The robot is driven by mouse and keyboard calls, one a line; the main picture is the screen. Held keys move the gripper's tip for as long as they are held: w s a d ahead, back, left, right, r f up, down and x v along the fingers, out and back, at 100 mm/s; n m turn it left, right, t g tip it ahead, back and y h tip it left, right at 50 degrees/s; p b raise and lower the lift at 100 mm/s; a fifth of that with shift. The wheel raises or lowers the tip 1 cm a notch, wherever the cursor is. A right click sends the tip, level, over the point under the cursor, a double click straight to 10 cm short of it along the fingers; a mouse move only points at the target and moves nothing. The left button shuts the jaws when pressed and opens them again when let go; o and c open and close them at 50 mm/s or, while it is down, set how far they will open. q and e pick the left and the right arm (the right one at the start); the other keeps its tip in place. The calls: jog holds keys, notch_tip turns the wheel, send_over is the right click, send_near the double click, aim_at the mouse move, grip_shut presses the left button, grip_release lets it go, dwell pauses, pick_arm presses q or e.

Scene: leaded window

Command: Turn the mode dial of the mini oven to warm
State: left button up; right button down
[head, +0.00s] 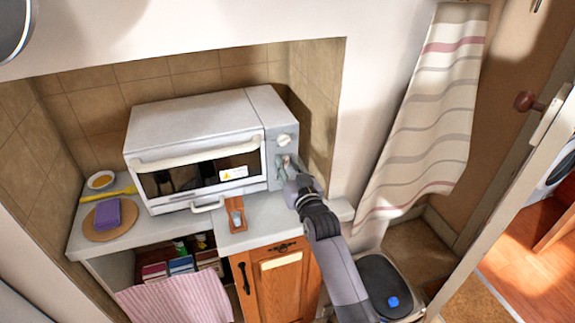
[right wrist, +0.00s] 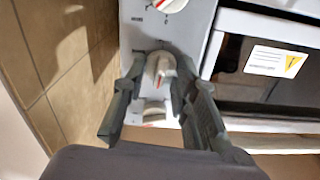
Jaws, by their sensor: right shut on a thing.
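The white mini oven (head: 195,135) stands on the counter with its door shut. Its control panel is at the right of the door, with a white upper dial (head: 284,140) clear of my gripper. My right gripper (head: 287,165) reaches the panel just below that dial. In the right wrist view, which shows the oven upside down, its fingers (right wrist: 157,85) are closed around the middle dial (right wrist: 160,68), a white knob with a red mark. Another dial (right wrist: 166,4) is at the picture's top edge. The small print is too blurred to read. My left gripper is not in view.
A purple sponge (head: 107,212), a yellow-handled utensil and a small bowl (head: 101,180) lie left of the oven. A small brown-framed object (head: 236,213) lies in front of it. The tiled wall is close beside the panel. A striped towel (head: 435,110) hangs at right.

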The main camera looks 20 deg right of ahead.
jog(key=m+p, duration=0.1)
jog(key=m, duration=0.4)
jog(key=shift+d, duration=0.1)
jog(key=m+p, duration=0.1)
jog(key=m, duration=0.4)
jog(key=shift+m, duration=0.3)
dwell(0.3)
jog(key=c, duration=1.3)
grip_release()
jog(key=shift+s+f, duration=0.1)
jog(key=s, duration=1.1)
jog(key=shift+s+d, duration=0.25)
jog(key=shift+s, duration=0.15)
